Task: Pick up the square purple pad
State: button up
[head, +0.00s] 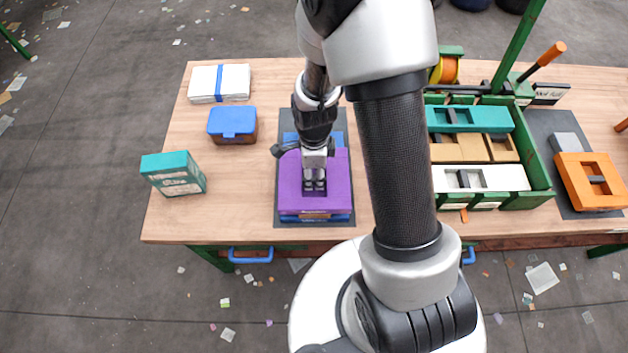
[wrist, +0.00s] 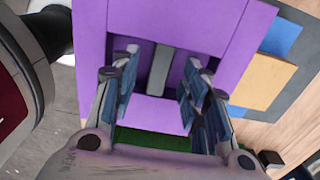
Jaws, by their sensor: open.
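The square purple pad (head: 336,180) lies on top of a stack, with blue and brown pads showing under its edges. It has a recess with a grey bar across it, seen in the wrist view (wrist: 229,28). My gripper (head: 315,187) points down at the middle of the pad. In the wrist view my gripper (wrist: 162,76) is open, with one finger on each side of the grey bar (wrist: 159,70). Nothing is held. I cannot tell whether the fingertips touch the pad.
The stack stands on a dark grey mat (head: 284,222). To its left are a blue-lidded box (head: 232,121), a teal carton (head: 174,174) and a white bundle (head: 219,82). A green crate (head: 541,170) with several pads and an orange pad (head: 573,180) are at right.

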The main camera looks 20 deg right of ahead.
jog(key=shift+f, duration=0.8)
jog(key=shift+r, duration=0.1)
jog(key=shift+c, duration=0.2)
grip_shut()
